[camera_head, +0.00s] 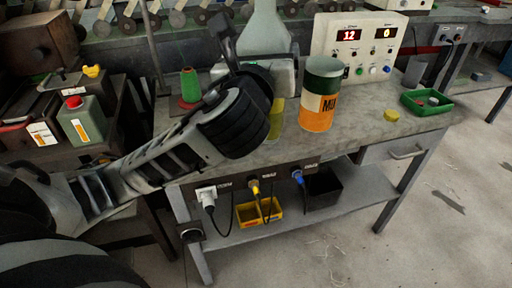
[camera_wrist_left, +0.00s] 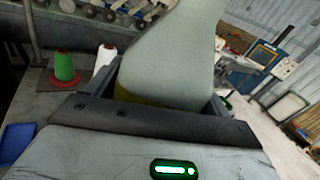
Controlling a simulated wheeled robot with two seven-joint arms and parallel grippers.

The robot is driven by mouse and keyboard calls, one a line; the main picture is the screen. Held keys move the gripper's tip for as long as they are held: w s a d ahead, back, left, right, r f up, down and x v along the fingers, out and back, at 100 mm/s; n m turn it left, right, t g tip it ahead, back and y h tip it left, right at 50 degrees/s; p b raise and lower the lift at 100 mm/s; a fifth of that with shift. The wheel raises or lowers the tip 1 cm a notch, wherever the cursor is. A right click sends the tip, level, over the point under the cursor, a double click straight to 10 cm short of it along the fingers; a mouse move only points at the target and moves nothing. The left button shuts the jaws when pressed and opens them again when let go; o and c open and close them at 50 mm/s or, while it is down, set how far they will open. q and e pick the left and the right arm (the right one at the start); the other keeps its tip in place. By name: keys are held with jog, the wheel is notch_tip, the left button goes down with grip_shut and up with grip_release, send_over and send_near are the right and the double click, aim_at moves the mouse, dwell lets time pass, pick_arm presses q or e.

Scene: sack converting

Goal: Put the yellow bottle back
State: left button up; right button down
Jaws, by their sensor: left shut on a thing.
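The yellow bottle (camera_head: 276,120) shows as a translucent yellow strip just right of my left gripper in the head view; the gripper hides most of it. In the left wrist view, a yellow part (camera_wrist_left: 135,98) sits low between the fingers. My left gripper (camera_wrist_left: 165,95) is shut on the yellow bottle, over the grey workbench (camera_head: 358,130). Whether the bottle's base touches the bench is hidden. My right gripper is not in view.
A green spool (camera_head: 190,86) is to the left. A control box (camera_head: 362,48) and green tray (camera_head: 424,105) are further right. Bench front-right is mostly clear.

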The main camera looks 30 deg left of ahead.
pick_arm(q)
jog(key=shift+s+a+r+n+g+y+b, duration=0.35)
jog(key=shift+s+a+n+y+b, duration=0.1)
jog(key=shift+a+n+y+b, duration=0.25)
jog(key=shift+w+a+f, duration=0.15)
jog(key=shift+w+a, duration=0.05)
jog(key=shift+w, duration=0.05)
jog(key=w+a+f+b, duration=0.4)
jog(key=w+a+f, duration=0.3)
jog(key=w+f, duration=0.4)
jog(key=shift+w+f, duration=0.15)
jog(key=shift+f, duration=0.6)
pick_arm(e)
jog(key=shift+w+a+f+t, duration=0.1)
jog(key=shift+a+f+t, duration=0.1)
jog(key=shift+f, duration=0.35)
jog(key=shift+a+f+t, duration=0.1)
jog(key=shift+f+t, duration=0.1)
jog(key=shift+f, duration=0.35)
pick_arm(q)
jog(key=shift+f, duration=0.1)
